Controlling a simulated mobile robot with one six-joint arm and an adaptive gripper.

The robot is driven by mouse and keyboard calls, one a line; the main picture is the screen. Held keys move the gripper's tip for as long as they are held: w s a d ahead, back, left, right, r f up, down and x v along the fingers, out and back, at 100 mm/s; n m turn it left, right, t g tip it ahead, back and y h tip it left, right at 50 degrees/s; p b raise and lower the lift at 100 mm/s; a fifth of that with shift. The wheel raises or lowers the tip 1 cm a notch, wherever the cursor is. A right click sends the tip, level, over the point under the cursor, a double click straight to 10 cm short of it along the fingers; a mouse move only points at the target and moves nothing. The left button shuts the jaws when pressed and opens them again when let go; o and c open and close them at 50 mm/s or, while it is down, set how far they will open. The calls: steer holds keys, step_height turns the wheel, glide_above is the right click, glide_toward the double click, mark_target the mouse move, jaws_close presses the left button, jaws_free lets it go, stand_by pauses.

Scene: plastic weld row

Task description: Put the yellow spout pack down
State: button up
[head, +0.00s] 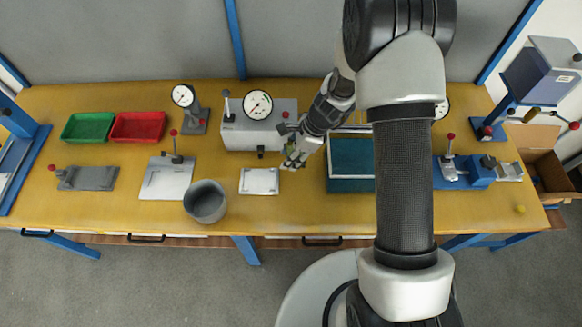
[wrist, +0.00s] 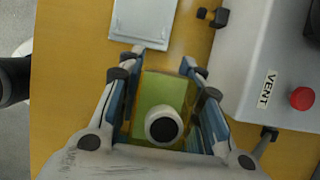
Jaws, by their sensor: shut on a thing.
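The yellow spout pack (wrist: 157,92) is between my gripper's two fingers in the wrist view. It is yellow-green, with a round white spout that has a dark centre facing the camera. My gripper (wrist: 162,80) is shut on it. In the head view my gripper (head: 290,161) hangs over the bench, just right of a small pale plate (head: 260,182) and in front of the grey gauge machine (head: 245,136). The pack is hard to make out there. I cannot tell whether it touches the bench top.
The plate also shows ahead in the wrist view (wrist: 143,22), and the machine with its VENT label stands at right (wrist: 258,75). A teal bin (head: 350,185) stands right of my gripper. A grey tub (head: 205,201) stands left. Bare yellow bench (head: 290,215) lies in front.

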steer(key=shift+f+b, duration=0.8)
steer(key=shift+f, duration=1.6)
steer(key=shift+f, duration=0.1)
steer(key=shift+f, duration=0.15)
steer(key=o, duration=0.9)
